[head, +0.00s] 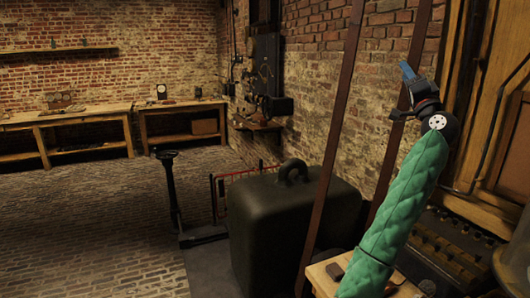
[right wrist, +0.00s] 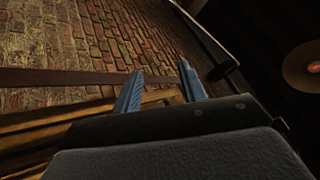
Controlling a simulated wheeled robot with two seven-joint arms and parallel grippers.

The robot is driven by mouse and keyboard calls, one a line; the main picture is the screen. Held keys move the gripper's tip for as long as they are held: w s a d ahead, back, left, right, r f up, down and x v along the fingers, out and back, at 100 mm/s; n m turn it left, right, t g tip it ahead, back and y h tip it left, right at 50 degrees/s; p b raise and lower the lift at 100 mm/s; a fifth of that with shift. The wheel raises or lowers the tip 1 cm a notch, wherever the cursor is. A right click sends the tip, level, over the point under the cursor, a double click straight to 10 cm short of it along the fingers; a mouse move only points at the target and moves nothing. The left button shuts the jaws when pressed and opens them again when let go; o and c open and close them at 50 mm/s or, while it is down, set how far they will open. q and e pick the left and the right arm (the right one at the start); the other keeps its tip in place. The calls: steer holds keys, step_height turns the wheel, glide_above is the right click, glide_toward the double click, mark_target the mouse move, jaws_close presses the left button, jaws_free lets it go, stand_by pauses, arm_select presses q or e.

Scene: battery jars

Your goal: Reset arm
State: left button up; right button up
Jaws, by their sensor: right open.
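My right arm, in a green quilted sleeve, rises at the right of the head view. My right gripper (head: 404,84) is held up high at its end, in front of the brick wall, with blue fingers pointing up and to the left. In the right wrist view its two blue fingers (right wrist: 160,88) stand apart with nothing between them. My left gripper is not in the head view.
A large dark weight with a ring handle (head: 290,215) stands at the centre. Rust-brown upright bars (head: 335,130) stand close left of my right arm. A wooden cabinet (head: 500,130) is at right. Wooden benches (head: 70,118) line the far wall; the brick floor (head: 90,210) at left is clear.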

steer(key=s+a+f+n+g+h, duration=0.1)
steer(key=s+a+f+n+g, duration=0.3)
steer(key=f, duration=1.1)
steer(key=s+a+f+n+g+h, duration=0.15)
steer(key=s+a+f+g, duration=0.45)
steer(key=f, duration=0.8)
steer(key=s+a+f+n+g, duration=0.35)
steer(key=a+f, duration=0.25)
steer(key=f, duration=0.9)
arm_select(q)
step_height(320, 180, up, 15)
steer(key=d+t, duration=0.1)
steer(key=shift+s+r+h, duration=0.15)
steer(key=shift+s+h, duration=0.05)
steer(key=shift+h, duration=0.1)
arm_select(e)
steer(key=s+a+f+g, duration=0.2)
steer(key=s+f+g, duration=0.1)
steer(key=s+f, duration=0.9)
steer(key=s+a+f+n+g, duration=0.1)
steer(key=s+a+f+g, duration=0.2)
steer(key=s+f, duration=0.8)
steer(key=s+a+f+n+g, duration=0.1)
steer(key=s+a+f+g, duration=0.2)
steer(key=s+f, duration=0.9)
steer(key=s+g, duration=0.1)
steer(key=s, duration=0.6)
steer(key=shift+a+f, duration=0.2)
steer(key=shift+f, duration=0.15)
steer(key=shift+f, duration=0.1)
